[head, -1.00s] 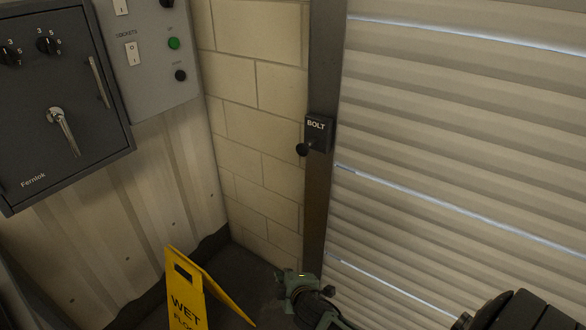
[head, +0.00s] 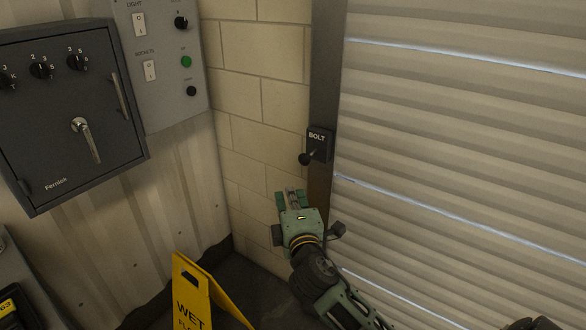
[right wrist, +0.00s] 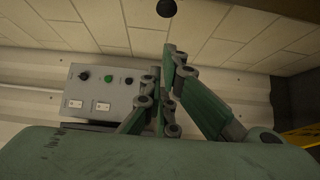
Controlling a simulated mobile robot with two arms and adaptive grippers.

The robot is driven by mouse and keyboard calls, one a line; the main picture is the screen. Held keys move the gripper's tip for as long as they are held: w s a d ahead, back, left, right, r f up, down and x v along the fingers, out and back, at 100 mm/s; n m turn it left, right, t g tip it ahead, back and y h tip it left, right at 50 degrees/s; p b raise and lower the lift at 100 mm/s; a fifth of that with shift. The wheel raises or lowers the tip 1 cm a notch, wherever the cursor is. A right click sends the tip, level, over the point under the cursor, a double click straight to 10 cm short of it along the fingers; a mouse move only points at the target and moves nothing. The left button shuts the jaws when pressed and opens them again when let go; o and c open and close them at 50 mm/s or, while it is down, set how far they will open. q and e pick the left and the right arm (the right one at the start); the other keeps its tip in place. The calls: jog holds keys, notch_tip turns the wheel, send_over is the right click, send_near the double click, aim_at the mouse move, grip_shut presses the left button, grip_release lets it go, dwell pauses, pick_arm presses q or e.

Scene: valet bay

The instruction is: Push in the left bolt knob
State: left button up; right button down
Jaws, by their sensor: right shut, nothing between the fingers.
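The bolt is a dark box labelled BOLT (head: 318,143) on the metal door post. Its round black knob (head: 305,159) sticks out at the lower left of the box. The knob also shows at the top edge of the right wrist view (right wrist: 166,8). My right gripper (head: 292,194), green, is below the knob in the head view, fingers pointing up, apart from it. Its fingers (right wrist: 170,75) are shut and empty. My left gripper is not in view. Only one bolt shows.
A ribbed roller shutter (head: 460,130) fills the right side. A pale block wall (head: 262,95) is left of the post. A grey switch panel (head: 165,100) and dark safe (head: 75,130) are at the left. A yellow wet-floor sign (head: 190,290) stands below.

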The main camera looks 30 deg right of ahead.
jog(key=p, duration=0.1)
send_near(300, 159)
jog(key=w+a, duration=0.4)
jog(key=w, duration=0.1)
jog(key=d, duration=0.1)
jog(key=w+d+p, duration=0.1)
jog(key=d, duration=0.1)
jog(key=shift+w+d, duration=0.3)
jog(key=shift+d, duration=0.05)
jog(key=d, duration=0.1)
jog(key=w+d, duration=0.1)
jog(key=d, duration=0.2)
jog(key=shift+w, duration=0.25)
jog(key=shift+a+r, duration=0.1)
